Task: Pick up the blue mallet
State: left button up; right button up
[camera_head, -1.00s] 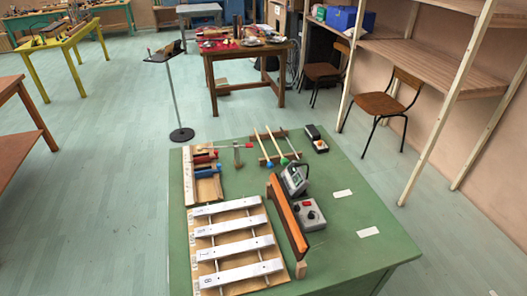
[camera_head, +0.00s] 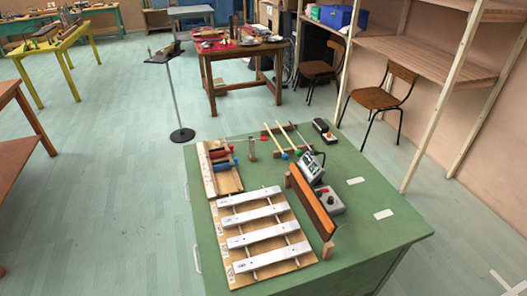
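The blue mallet lies on the far part of the green table (camera_head: 365,235). It has a small blue head (camera_head: 285,156) at its near end and a thin light wooden stick running away from me. It lies beside a similar mallet with a greenish head (camera_head: 298,153), on what looks like a low wooden rack. Both heads are small in this view. Neither of my grippers is in the picture.
A wooden frame with white metal bars (camera_head: 262,234) fills the near left of the table. An orange-brown board (camera_head: 311,203) stands upright beside it, near a grey meter (camera_head: 310,167) and a grey knob box (camera_head: 331,200). A wooden tray with red and blue cylinders (camera_head: 221,165) is at left.

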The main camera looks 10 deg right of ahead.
aim_at(284, 156)
jog(key=j+z, duration=0.35)
jog(key=j, duration=1.5)
jog(key=i+j+z, duration=0.2)
jog(key=i+j, duration=0.15)
jog(key=j, duration=0.25)
jog(key=i+j+z, duration=0.1)
jog(key=i+j, duration=0.25)
jog(key=j, duration=0.3)
jog(key=i+j+z, duration=0.15)
jog(key=j, duration=0.15)
jog(key=i+j+z, duration=0.15)
jog(key=i+j, duration=0.25)
jog(key=i, duration=0.15)
jog(key=i+j+z, duration=0.1)
jog(key=i+j, duration=0.3)
jog(key=i, duration=0.2)
